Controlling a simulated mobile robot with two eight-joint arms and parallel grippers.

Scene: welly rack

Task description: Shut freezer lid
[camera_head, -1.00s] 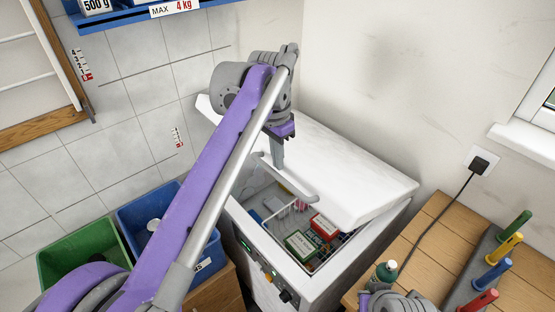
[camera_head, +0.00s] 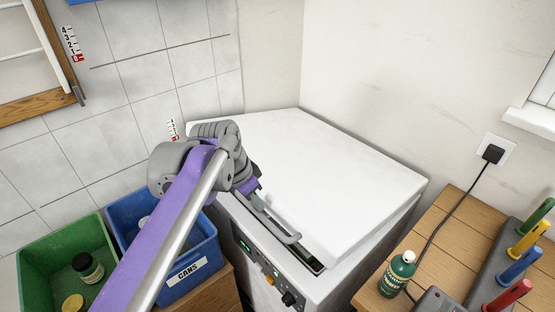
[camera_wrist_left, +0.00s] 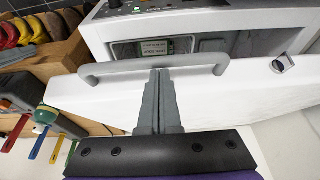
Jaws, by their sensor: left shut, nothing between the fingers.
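The white freezer (camera_head: 350,270) stands against the wall with its lid (camera_head: 320,170) lowered almost flat. A narrow dark gap shows under the lid's front edge near the right front corner. In the left wrist view the gap between the lid (camera_wrist_left: 240,98) and the freezer body is plain, with packed goods (camera_wrist_left: 155,47) inside. My left gripper (camera_head: 260,198) is shut and empty at the lid's grey bar handle (camera_head: 280,226). In the left wrist view its fingertips (camera_wrist_left: 160,74) are at the middle of the handle (camera_wrist_left: 110,69). My right gripper is not in view.
A blue crate (camera_head: 205,262) labelled CANS and a green crate (camera_head: 35,262) stand left of the freezer. A wooden bench (camera_head: 445,250) on the right holds a green bottle (camera_head: 398,275) and a rack of coloured handles (camera_head: 520,262). A cable (camera_head: 452,215) runs from the wall plug.

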